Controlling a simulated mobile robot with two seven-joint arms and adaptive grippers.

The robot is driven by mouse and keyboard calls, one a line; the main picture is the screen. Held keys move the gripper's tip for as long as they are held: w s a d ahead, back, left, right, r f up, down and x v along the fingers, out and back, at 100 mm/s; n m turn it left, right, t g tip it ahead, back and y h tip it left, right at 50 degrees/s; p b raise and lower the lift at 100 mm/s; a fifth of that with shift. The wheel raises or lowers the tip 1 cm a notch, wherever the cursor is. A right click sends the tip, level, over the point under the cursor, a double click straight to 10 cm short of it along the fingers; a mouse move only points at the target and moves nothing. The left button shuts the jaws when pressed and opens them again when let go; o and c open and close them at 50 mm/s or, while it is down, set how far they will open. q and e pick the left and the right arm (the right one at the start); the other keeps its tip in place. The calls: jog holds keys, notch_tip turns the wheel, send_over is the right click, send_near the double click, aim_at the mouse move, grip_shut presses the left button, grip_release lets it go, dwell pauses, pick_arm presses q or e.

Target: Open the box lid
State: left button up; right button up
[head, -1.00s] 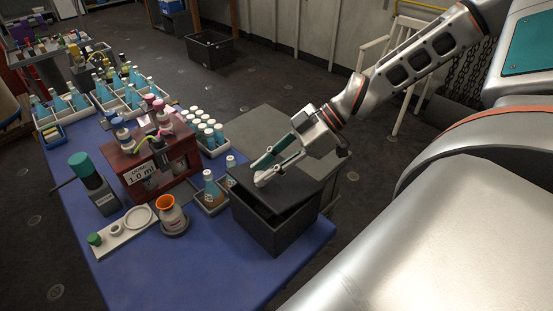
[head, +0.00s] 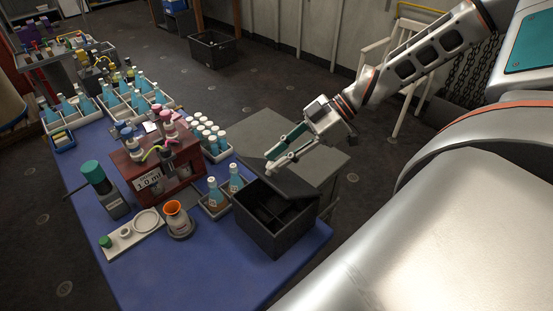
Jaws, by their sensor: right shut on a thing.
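The dark box (head: 272,232) stands at the near right corner of the blue table, with its open top showing a dark inside with a divider. Its dark grey lid (head: 284,183) is off to the far right side of the opening, tilted, and uncovers much of the box. My right gripper (head: 273,165) is shut on the lid at its far left part. The contact between the fingertips and the lid is small in the picture. My left gripper is not in view.
An orange-rimmed flask (head: 176,217) and a red stand (head: 150,172) are farther left. A grey surface (head: 300,140) lies behind the box. The blue table's front (head: 210,275) is clear.

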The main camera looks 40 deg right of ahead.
jog(key=shift+w+d+r+p, duration=0.25)
jog(key=shift+d+r+p, duration=0.5)
jog(key=shift+d+p, duration=0.3)
jog(key=shift+c, duration=0.2)
jog(key=shift+d+r, duration=0.45)
jog(key=shift+d, duration=0.3)
jog(key=shift+c, duration=0.6)
jog(key=shift+o, duration=0.2)
jog(key=shift+w+d+r, duration=0.1)
jog(key=shift+d+r, duration=0.25)
jog(key=shift+d, duration=0.55)
jog(key=shift+w+d+r, duration=0.1)
jog(key=shift+d+r, duration=0.2)
jog(key=shift+d, duration=0.55)
jog(key=shift+w+d+r, duration=0.1)
jog(key=shift+d+r, duration=0.1)
jog(key=shift+d, duration=1.8)
jog(key=shift+c, duration=0.3)
jog(key=o, duration=0.9)
jog(key=shift+c, duration=0.2)
jog(key=shift+o, duration=1.4)
jog(key=shift+w+f, duration=0.2)
jog(key=shift+w, duration=0.15)
jog(key=shift+s+a, duration=0.15)
jog(key=shift+s, duration=0.15)
